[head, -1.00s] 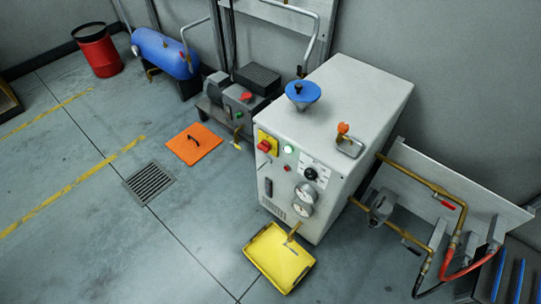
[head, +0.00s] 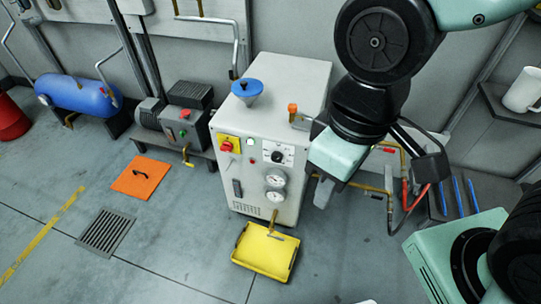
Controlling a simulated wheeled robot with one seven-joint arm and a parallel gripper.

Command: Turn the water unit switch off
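The water unit appears to be the pale grey cabinet (head: 238,92) in the middle of the head view. Its front panel carries a red knob on a yellow plate (head: 229,145), a lit white-green lamp (head: 250,141), a black rotary knob on a white dial plate (head: 277,157) and a dark upright switch-like part (head: 237,188). I cannot tell which is the named switch. Two round gauges (head: 275,180) sit beneath the rotary knob. My gripper (head: 322,188) hangs beside the cabinet's right side, apart from the panel controls; its fingers are mostly hidden by my wrist.
A yellow tray (head: 262,268) lies on the floor before the cabinet. A motor unit (head: 184,122), blue tank (head: 80,94) and orange plate (head: 141,178) are on the left. Brass pipes and red hoses (head: 405,190) are on the right. Floor front-left is clear, with a drain grate (head: 105,232).

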